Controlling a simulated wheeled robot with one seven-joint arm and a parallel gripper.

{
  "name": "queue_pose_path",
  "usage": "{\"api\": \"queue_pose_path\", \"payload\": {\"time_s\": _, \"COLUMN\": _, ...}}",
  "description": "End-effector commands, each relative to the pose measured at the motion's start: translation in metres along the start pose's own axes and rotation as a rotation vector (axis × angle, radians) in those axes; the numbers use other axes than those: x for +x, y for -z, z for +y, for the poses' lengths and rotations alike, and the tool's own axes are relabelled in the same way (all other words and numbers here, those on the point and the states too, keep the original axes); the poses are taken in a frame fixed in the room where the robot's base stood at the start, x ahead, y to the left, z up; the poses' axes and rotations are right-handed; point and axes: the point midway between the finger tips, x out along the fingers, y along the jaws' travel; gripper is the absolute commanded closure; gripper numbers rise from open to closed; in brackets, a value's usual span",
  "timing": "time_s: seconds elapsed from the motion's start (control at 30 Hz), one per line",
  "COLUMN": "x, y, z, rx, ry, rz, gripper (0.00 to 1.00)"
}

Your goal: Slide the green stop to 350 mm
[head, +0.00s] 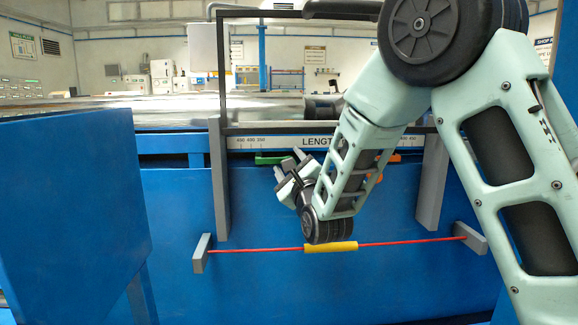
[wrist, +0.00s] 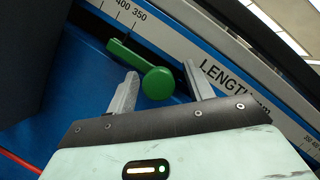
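The green stop (head: 270,159) sits on the rail under the LENGTH scale (head: 275,142), partly hidden by my gripper in the head view. In the wrist view the stop shows a round green knob (wrist: 159,83) and a flat green bar (wrist: 130,56) reaching up-left towards the 350 mark (wrist: 139,15). The knob lies to the right of the 350 label. My gripper (head: 290,163) is open, and in the wrist view its fingers (wrist: 161,88) stand on either side of the knob. I see gaps beside the knob; I cannot tell how deep it sits between the fingers.
An orange part (head: 376,178) shows behind my arm, right of the green stop. A red bar with a yellow sleeve (head: 331,247) runs across below my gripper. Grey uprights (head: 219,180) flank the scale. A big blue cabinet (head: 75,215) stands at the left.

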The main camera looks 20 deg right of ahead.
Motion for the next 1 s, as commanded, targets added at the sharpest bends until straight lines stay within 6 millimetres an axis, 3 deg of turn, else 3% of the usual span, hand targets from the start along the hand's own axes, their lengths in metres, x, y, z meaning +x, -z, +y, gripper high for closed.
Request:
{"api": "queue_pose_path", "payload": {"time_s": 0.27, "x": -0.010, "y": 0.000, "z": 0.001, "rx": 0.001, "ry": -0.003, "rz": 0.001, "gripper": 0.48}}
{"api": "queue_pose_path", "payload": {"time_s": 0.63, "x": -0.089, "y": 0.000, "z": 0.001, "rx": 0.000, "ry": -0.005, "rz": 0.002, "gripper": 0.48}}
{"api": "queue_pose_path", "payload": {"time_s": 1.0, "x": -0.112, "y": 0.004, "z": 0.005, "rx": 0.003, "ry": 0.003, "rz": -0.002, "gripper": 0.48}}
